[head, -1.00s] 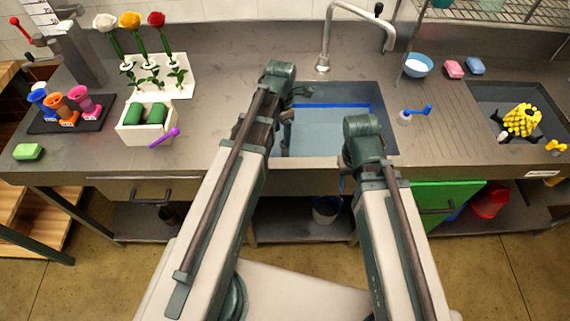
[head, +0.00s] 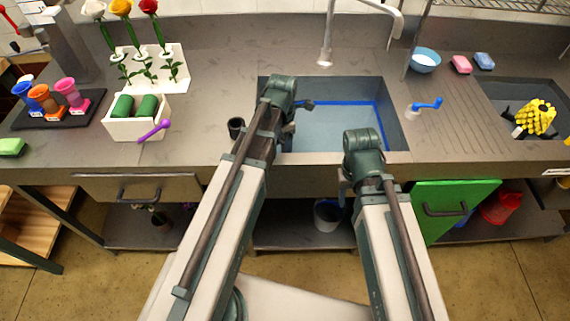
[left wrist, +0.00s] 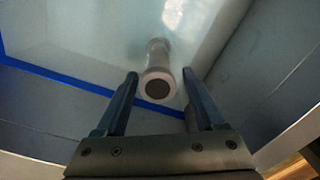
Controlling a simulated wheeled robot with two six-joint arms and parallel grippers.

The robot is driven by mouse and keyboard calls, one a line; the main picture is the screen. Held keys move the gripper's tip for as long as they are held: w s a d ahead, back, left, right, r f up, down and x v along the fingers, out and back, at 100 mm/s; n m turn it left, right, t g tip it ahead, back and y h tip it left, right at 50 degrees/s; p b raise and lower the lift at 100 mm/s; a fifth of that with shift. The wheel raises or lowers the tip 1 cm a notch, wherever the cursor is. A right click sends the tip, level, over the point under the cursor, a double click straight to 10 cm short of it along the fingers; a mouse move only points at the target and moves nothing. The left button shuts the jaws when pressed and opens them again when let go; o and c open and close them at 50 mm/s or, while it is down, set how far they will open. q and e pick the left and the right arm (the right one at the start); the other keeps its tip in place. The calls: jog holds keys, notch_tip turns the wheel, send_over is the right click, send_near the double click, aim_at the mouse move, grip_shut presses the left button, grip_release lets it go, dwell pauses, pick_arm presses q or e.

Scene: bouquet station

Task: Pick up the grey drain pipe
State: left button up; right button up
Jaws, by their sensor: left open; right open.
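The grey drain pipe (left wrist: 157,68) shows in the left wrist view, its round end with a dark opening facing the camera, over the pale blue sink floor. My left gripper (left wrist: 160,74) is open, with one finger on each side of the pipe's near end and a gap on both sides. In the head view my left arm hides most of that gripper, and I cannot make out the pipe there. The sink basin (head: 393,108) has a blue line around its inside. My right gripper (head: 344,186) is open at the sink's front edge, mostly hidden by its own arm.
A faucet (head: 328,40) stands behind the sink. A dark cylinder (head: 236,127) stands left of my left arm. A white box (head: 137,127) with green rolls and a flower stand are further left. A green cabinet door (head: 455,208) is below right.

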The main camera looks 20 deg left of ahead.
pick_arm(q)
jog(key=f+b, duration=0.2)
jog(key=f, duration=0.1)
jog(key=f+b, duration=0.1)
jog(key=shift+w+d+f+b, duration=0.2)
jog(key=shift+w+f+b, duration=0.05)
jog(key=shift+w+b, duration=0.1)
jog(key=shift+r, duration=0.1)
grip_shut()
dwell(1.0)
